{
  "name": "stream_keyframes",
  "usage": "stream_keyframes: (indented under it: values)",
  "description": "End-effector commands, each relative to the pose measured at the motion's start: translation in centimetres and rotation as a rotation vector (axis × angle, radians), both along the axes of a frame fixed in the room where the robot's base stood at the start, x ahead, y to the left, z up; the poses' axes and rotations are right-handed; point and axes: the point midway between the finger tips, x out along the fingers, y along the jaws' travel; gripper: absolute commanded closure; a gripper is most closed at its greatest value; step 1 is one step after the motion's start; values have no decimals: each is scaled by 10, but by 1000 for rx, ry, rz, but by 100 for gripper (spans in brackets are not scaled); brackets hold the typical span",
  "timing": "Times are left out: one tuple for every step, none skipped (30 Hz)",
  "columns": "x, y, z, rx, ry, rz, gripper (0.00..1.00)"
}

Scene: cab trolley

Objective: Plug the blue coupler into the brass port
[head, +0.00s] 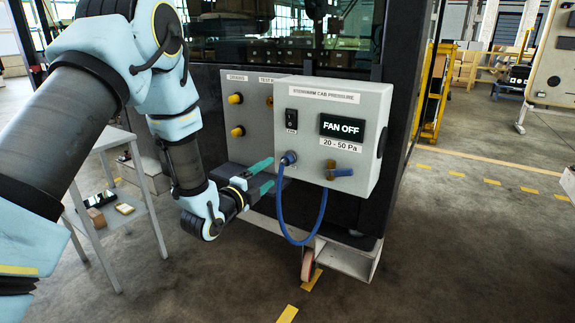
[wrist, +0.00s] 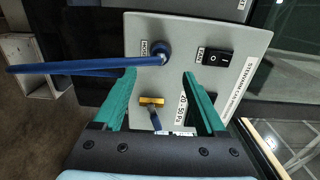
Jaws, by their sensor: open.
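The blue coupler (head: 289,158) sits on the face of the grey cab-pressure box, at its lower left, with a blue hose (head: 283,215) looping down from it. In the wrist view the coupler (wrist: 161,52) shows beyond the fingertips, roughly between them. My gripper (head: 272,172) is open and empty, its green fingers just left of and below the coupler; they also frame the box in the wrist view (wrist: 158,80).
The box (head: 365,108) carries a switch (head: 291,118), a display reading FAN OFF (head: 342,127) and a brass fitting with a blue lever (head: 341,172). A grey table (head: 120,218) with small items stands left. Floor to the right is open.

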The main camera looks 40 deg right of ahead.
Motion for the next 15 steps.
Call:
stream_keyframes:
  values:
    - [-1,-1,0,-2,-4,-2,26]
    - [-1,-1,0,-3,-5,-3,26]
    - [-1,-1,0,-3,-5,-3,26]
    - [-1,-1,0,-3,-5,-2,26]
    - [-1,-1,0,-2,-5,-2,26]
    - [-1,0,0,-2,-4,-2,26]
    - [-1,0,0,-2,-4,-2,26]
    - [-1,0,0,-2,-4,-2,26]
    - [-1,0,0,-2,-4,-1,26]
    - [0,-1,0,-2,-4,-1,26]
    - [0,-1,0,-2,-3,-1,26]
    - [0,-2,1,-2,-3,-1,26]
    - [0,-4,1,-2,-3,-1,26]
    - [1,-6,1,-2,-3,-1,26]
    - [2,-9,1,-2,-3,-1,26]
